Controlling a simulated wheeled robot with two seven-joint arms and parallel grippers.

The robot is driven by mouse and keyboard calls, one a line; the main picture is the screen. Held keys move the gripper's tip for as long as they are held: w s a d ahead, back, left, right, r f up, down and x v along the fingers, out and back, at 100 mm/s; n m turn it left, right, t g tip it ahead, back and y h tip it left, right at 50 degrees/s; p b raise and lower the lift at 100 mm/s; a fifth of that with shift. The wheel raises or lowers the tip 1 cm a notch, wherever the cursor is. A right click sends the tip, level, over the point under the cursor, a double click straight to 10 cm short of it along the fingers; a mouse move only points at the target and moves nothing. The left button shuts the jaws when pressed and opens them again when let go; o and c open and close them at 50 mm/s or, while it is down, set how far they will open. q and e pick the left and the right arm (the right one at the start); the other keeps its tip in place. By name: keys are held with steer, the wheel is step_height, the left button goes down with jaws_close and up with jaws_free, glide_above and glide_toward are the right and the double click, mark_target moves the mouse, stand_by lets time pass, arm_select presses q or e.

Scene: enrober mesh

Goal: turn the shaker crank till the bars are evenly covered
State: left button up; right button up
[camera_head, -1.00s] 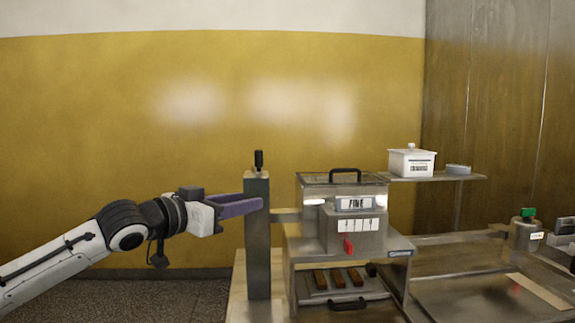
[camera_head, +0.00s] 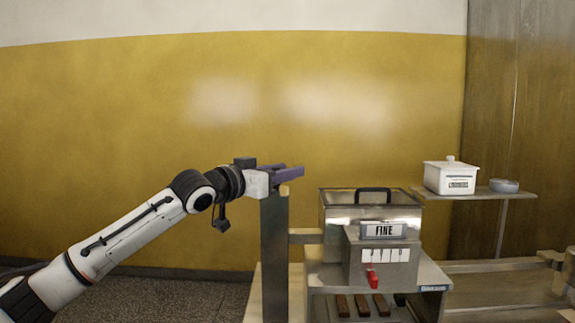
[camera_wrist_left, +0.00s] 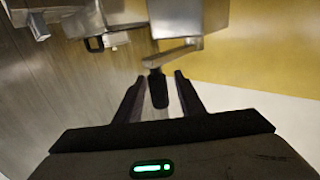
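The shaker (camera_head: 345,258) is a metal box with a "FINE" plate and a red tab (camera_head: 372,279) on its front. Three brown bars (camera_head: 362,307) lie in the opening below it. Its post (camera_head: 274,255) stands at the left. In the left wrist view the black crank handle (camera_wrist_left: 158,88) hangs from a metal crank arm (camera_wrist_left: 173,54). My left gripper (camera_wrist_left: 156,92) is open, its fingers on either side of the handle with visible gaps. In the head view my left gripper (camera_head: 293,173) is above the post and hides the handle. The right gripper is not shown.
A lidded white tub (camera_head: 449,178) and a small grey dish (camera_head: 504,186) stand on a shelf (camera_head: 475,193) at the right. A metal rail (camera_head: 500,265) runs below the shelf. The space above the shaker is clear.

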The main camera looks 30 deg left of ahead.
arm_select(q)
steer(key=shift+w+d, duration=0.1)
steer(key=shift+w, duration=0.45)
steer(key=shift+c, duration=0.5)
jaws_close()
